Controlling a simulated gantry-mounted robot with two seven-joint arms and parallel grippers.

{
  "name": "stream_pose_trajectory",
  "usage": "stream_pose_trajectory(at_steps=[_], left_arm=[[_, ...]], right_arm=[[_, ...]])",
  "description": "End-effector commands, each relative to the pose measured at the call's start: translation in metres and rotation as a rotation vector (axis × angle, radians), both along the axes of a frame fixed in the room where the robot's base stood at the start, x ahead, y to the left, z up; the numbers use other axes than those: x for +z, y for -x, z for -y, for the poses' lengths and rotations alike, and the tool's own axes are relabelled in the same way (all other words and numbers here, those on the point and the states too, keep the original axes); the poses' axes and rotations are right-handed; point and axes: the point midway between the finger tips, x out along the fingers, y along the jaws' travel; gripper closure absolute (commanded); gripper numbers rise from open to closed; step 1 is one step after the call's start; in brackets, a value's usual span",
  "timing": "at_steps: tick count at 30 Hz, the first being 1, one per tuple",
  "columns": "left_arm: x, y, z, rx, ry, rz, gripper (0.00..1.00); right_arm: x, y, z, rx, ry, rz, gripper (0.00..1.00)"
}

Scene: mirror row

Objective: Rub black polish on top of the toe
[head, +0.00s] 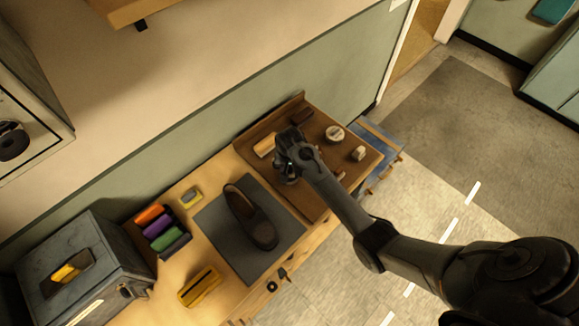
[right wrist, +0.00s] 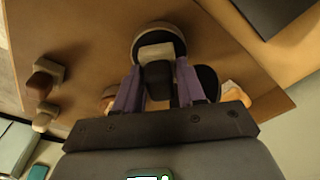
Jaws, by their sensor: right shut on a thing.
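A dark brown shoe (head: 250,216) lies on a dark grey mat (head: 225,255) on the wooden bench in the head view. My right gripper (head: 285,172) is over the brown wooden tray beside the mat, apart from the shoe. In the right wrist view its purple-grey fingers (right wrist: 157,85) are shut on a small applicator (right wrist: 157,52) with a pale block and a dark part. The applicator is in front of or over a round, pale-rimmed tin (right wrist: 141,36) with a dark inside; contact cannot be told. My left gripper is not in view.
The tray (head: 312,203) holds a pale-wood brush (head: 265,147), a dark brush (head: 302,116), and knobbed items (head: 335,133). A wall runs behind.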

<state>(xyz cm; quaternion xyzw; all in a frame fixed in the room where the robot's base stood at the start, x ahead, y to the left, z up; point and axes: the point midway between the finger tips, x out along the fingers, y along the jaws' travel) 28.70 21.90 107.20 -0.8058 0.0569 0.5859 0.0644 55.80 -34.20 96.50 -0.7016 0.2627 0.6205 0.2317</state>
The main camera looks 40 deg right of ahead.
Motion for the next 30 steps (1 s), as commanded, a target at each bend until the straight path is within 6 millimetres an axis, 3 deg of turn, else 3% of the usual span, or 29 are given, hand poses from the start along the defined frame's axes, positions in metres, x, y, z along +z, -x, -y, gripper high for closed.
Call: stream_pose_trajectory(at_steps=[30], left_arm=[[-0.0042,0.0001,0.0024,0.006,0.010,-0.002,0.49]], right_arm=[[-0.0093,-0.0002,-0.0001,0.000,0.000,0.000,0.85]])
